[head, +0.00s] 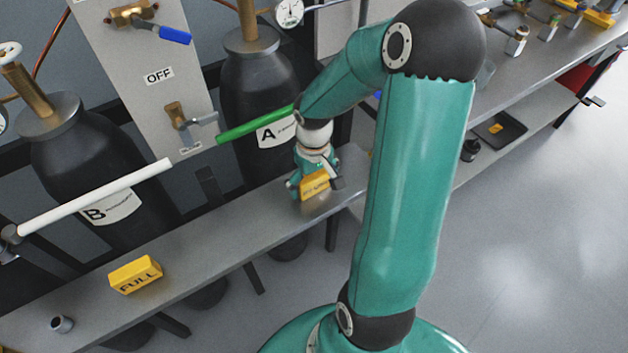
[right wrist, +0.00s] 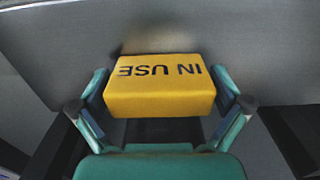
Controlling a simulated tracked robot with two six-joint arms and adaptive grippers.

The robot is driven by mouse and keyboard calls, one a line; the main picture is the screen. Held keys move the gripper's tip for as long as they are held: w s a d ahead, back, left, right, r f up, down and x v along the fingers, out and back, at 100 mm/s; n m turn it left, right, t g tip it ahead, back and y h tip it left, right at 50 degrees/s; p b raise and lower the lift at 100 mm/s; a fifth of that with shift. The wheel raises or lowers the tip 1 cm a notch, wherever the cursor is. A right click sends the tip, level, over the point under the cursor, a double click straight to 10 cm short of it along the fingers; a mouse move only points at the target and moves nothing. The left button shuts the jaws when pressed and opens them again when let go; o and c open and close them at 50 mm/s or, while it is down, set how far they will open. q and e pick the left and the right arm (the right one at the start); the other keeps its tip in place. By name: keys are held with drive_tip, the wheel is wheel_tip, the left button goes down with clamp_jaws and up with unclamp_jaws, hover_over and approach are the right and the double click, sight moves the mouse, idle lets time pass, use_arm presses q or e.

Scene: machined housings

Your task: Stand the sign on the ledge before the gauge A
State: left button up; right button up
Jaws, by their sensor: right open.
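A yellow sign reading IN USE (head: 314,184) is at the grey ledge (head: 218,235), in front of the black cylinder marked A (head: 257,88). In the right wrist view the sign (right wrist: 160,88) fills the middle, its lettering upside down. My right gripper (head: 316,187) is open, with one finger on each side of the sign; in the right wrist view a gap shows beside the fingers. The sign's underside is hidden, so its contact with the ledge is hard to tell. The gauge (head: 289,12) is at the top, above cylinder A. My left gripper is not in view.
A yellow FULL sign (head: 135,274) and a small metal cup (head: 61,324) stand on the ledge at left. A green handle (head: 254,125) and a white handle (head: 95,198) reach out above it. The ledge between the two signs is clear.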

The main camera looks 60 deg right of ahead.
drive_tip(key=shift+r, duration=0.25)
wheel_tip(320, 180, up, 12)
drive_tip(key=shift+f+p, duration=0.15)
drive_tip(key=shift+p, duration=0.55)
